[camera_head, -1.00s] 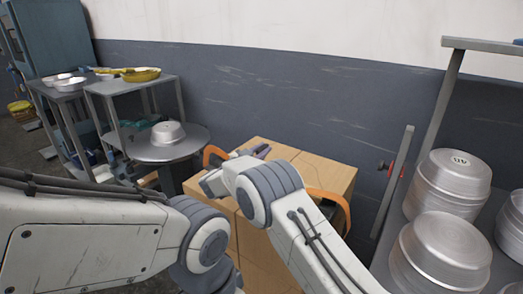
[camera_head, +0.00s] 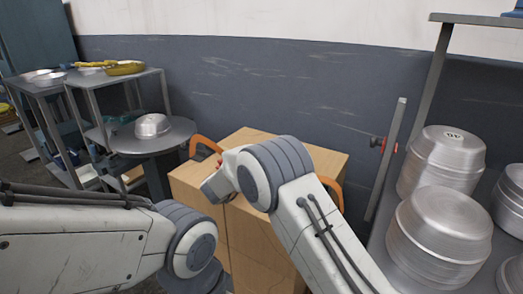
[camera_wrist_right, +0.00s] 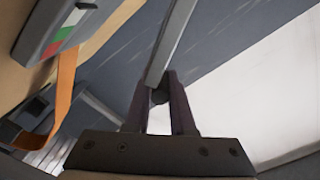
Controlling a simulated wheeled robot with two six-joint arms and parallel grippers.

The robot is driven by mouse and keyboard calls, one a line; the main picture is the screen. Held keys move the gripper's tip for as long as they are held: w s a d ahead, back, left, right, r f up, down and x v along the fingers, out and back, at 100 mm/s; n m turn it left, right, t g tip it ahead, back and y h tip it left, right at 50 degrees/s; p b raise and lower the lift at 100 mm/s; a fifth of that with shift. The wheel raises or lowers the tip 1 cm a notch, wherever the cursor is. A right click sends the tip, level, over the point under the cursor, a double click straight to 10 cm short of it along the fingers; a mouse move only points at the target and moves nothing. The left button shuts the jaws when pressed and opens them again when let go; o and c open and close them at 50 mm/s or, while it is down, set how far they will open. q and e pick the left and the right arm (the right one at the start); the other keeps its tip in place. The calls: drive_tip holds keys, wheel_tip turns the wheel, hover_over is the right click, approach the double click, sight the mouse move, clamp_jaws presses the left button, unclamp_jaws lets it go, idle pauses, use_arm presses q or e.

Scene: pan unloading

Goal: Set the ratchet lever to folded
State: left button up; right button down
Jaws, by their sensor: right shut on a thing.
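In the right wrist view, my right gripper (camera_wrist_right: 160,100) has its two dark fingers closed around the lower end of a long grey bar. This bar looks like the ratchet lever (camera_wrist_right: 175,40), and a dark round piece shows at its end between the fingers. An orange strap (camera_wrist_right: 64,88) hangs at the left of that view. In the head view, the wooden box (camera_head: 262,245) has orange strap (camera_head: 206,142) loops at both sides. My right forearm and wrist cross in front of the box and hide the lever and the right gripper. My left gripper is out of view.
A round table (camera_head: 178,140) with a metal pan (camera_head: 152,125) stands left of the box. Stacked pans (camera_head: 440,240) fill the bench at right. A grey case (camera_wrist_right: 55,25) with a coloured label is close beside the right gripper. The wall is behind.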

drive_tip(key=shift+s+f, duration=0.1)
drive_tip(key=shift+f, duration=0.05)
idle(0.3)
drive_tip(key=c, duration=0.8)
unclamp_jaws()
drive_tip(key=shift+o, duration=0.2)
drive_tip(key=v, duration=1)
drive_tip(key=shift+s+a+p, duration=0.1)
drive_tip(key=shift+s+p, duration=0.1)
drive_tip(key=shift+p, duration=0.15)
